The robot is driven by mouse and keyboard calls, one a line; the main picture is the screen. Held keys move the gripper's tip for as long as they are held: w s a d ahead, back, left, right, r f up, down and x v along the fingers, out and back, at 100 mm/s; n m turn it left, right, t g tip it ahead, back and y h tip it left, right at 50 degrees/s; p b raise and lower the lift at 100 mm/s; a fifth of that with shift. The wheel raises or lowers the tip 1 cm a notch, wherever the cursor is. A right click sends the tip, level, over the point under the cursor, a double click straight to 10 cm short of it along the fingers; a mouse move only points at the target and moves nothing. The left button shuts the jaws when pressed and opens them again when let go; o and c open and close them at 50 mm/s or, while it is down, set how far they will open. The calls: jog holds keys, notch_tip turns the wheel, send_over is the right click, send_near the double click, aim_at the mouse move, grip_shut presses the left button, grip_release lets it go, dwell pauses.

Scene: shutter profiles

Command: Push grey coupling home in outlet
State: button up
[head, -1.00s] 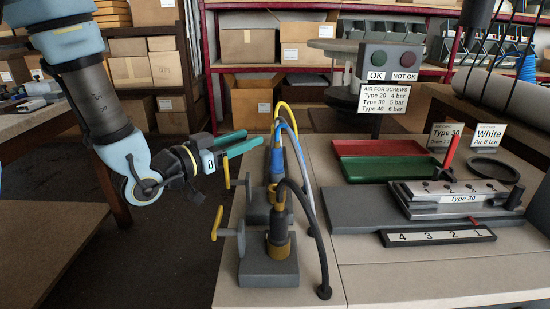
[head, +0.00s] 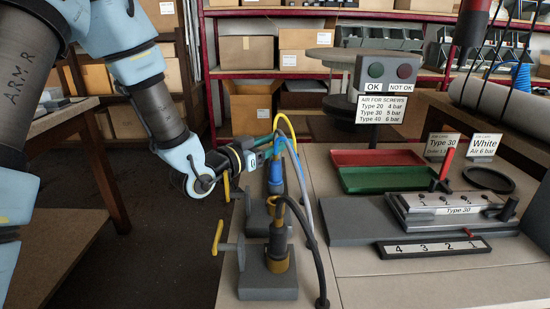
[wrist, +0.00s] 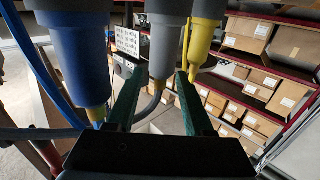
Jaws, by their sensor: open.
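In the wrist view the grey coupling (wrist: 168,42) hangs into the picture at top centre, between a blue coupling (wrist: 82,62) on the left and a yellow one (wrist: 206,40) on the right. My gripper (wrist: 163,85) is open; its two green fingers stand either side of the grey coupling's narrow end. I cannot tell whether they touch it. In the head view my gripper (head: 274,147) reaches in at the hoses above the outlets, its tips partly hidden. The front outlet stands on a grey block (head: 268,285) with a brass-coloured collar (head: 278,258). How deep the grey coupling sits is not clear.
Yellow-handled levers (head: 217,236) stick out left of the outlets. A black hose (head: 318,255) loops along their right side. Right of it lie a red tray (head: 375,158), a green tray (head: 385,179) and the Type 30 fixture (head: 455,208). A sign post stands behind.

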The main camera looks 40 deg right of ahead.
grip_shut()
dwell(0.6)
